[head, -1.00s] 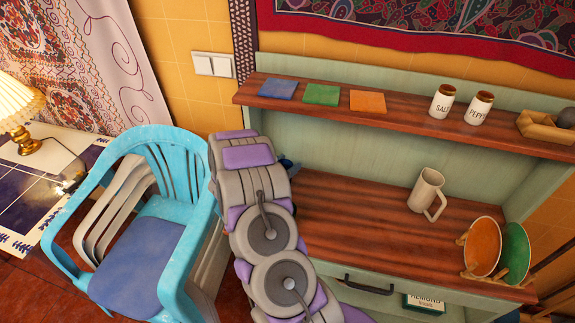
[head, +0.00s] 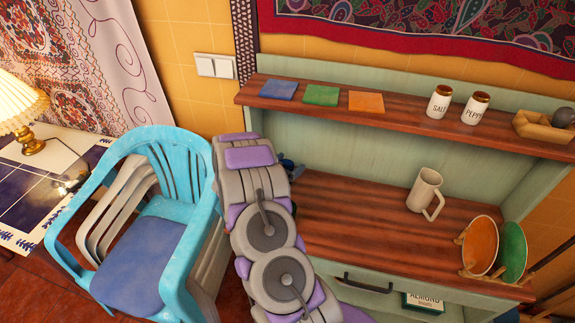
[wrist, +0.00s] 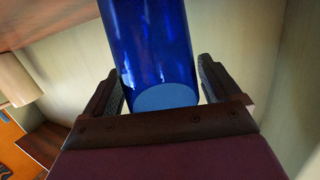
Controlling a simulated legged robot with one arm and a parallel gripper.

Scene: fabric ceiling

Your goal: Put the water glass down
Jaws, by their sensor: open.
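The water glass is a tall, dark blue glass (wrist: 155,45) in the wrist view, with a lighter oval end facing me. It lies between the two fingers of my gripper (wrist: 160,88), which are spread apart. A gap shows at the right finger; the left finger is close to the glass, and I cannot tell whether it touches. The glass's far end runs out of the picture, so what it rests on is hidden. In the head view, my arm hides most of the gripper; only a small dark blue bit shows beside it at the cabinet's left.
A beige mug (head: 425,192) stands on the wooden counter (head: 360,210), with orange (head: 480,246) and green (head: 513,252) plates at right. The shelf (head: 400,118) above holds coasters, shakers and a tray (head: 540,127). A blue chair (head: 150,255) stands left. The counter's middle is clear.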

